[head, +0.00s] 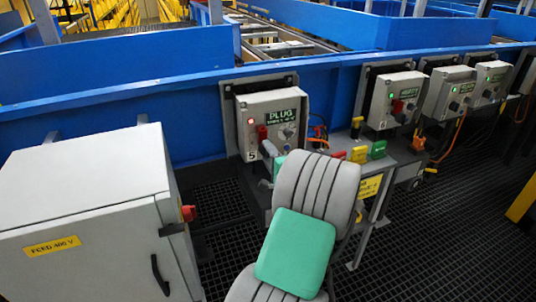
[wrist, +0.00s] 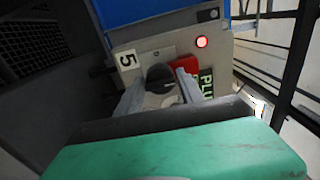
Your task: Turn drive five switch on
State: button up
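The drive five box (head: 272,118) is grey, with a "5" label, a green plate reading "PLUG" and a lit red lamp (head: 251,121). The lamp also glows in the wrist view (wrist: 201,41). A red handle (head: 262,132) sits below the lamp; it also shows in the wrist view (wrist: 184,66). A dark rounded knob (wrist: 160,74) lies between the "5" label (wrist: 127,59) and the red part. My gripper (wrist: 161,88) has its two grey fingers apart, one on each side of the knob. Contact is not clear. In the head view my arm partly covers this area.
A white cabinet (head: 85,215) marked "FEED 400 V" stands at the left. A small table (head: 385,165) with red, yellow and green blocks is right of my arm. More switch boxes (head: 396,98) line the blue conveyor wall (head: 130,95).

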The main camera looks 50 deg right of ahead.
jog(key=o, duration=0.3)
jog(key=v, duration=0.7)
jog(key=shift+s+a, duration=0.2)
jog(key=shift+s, duration=0.15)
jog(key=shift+r, duration=0.1)
